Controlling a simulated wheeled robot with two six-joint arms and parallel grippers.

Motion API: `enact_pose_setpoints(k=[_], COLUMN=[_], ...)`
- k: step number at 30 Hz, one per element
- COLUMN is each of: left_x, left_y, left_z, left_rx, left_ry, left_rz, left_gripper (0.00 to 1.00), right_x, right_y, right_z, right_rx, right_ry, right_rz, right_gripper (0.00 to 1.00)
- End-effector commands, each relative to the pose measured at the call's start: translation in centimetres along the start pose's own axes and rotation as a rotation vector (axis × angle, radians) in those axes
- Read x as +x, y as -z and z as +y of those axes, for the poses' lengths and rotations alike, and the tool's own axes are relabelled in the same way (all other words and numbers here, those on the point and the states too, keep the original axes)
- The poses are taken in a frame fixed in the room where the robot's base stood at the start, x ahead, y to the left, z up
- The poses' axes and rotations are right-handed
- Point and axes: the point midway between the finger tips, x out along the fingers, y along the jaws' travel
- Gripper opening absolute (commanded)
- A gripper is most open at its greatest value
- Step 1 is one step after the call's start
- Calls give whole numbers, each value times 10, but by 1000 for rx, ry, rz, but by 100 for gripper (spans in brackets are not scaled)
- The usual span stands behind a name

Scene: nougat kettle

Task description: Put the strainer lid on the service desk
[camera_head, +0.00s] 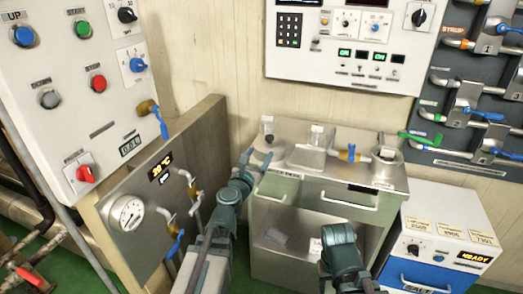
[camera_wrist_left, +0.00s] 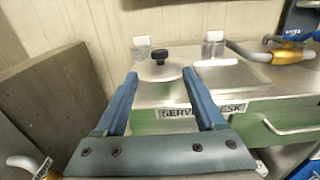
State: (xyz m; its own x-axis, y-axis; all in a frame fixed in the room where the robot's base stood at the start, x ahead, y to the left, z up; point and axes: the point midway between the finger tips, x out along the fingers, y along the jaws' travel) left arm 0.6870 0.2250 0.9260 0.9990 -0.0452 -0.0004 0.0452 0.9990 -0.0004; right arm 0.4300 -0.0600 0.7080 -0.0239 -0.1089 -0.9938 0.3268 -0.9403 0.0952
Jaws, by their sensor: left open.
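The strainer lid, a round grey lid (camera_wrist_left: 174,70) with a black knob, lies on the service desk (camera_wrist_left: 215,88) at its left end in the left wrist view. In the head view, it shows small behind my left gripper's fingertips, at the left end of the desk (camera_head: 335,188). My left gripper (camera_head: 259,158) is open, its fingers pointing at the desk top. In the left wrist view, the fingers (camera_wrist_left: 160,76) stand on either side of the lid's near part. I cannot tell whether they touch it. Of my right arm, only links show; its fingers are out of sight.
A sunken basin (camera_wrist_left: 232,75) and a blue-handled tap (camera_head: 351,153) lie right of the lid. A panel with a gauge (camera_head: 127,212) and valves stands left of my left arm. A salt box (camera_head: 440,240) stands right of the desk.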

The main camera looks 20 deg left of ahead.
Motion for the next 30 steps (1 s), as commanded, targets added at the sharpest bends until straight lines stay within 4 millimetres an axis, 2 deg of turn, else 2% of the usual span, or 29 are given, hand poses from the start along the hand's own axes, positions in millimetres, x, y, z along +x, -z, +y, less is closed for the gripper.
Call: enact_pose_setpoints(k=[8,11,14,17,18,20,21,23,24,26,27,30], left_x=[-3,-3,-4,-18,-30,-53,-70,-99,-119,-148,-166,-203], left_y=[0,1,10,37,54,83,103,134,154,179,192,212], left_z=[0,-12,-56,-128,-158,-195,-214,-233,-239,-240,-236,-218], left_rx=[0,53,270,661,843,1115,1289,1537,1688,1887,2000,2202], left_ry=[1,35,171,427,551,749,884,1094,1238,1454,1595,1924], left_rz=[0,5,23,37,35,24,10,-17,-40,-76,-102,-156], left_gripper=[71,71,71,71,71,71,71,71,71,71,71,71], right_x=[0,0,0,0,0,0,0,0,0,0,0,0], right_y=[0,0,0,0,0,0,0,0,0,0,0,0], right_z=[0,0,0,0,0,0,0,0,0,0,0,0], right_rx=[0,0,0,0,0,0,0,0,0,0,0,0], right_ry=[0,0,0,0,0,0,0,0,0,0,0,0], right_rz=[0,0,0,0,0,0,0,0,0,0,0,0], right_gripper=[50,50,50,50,50,50,50,50,50,50,50,50])
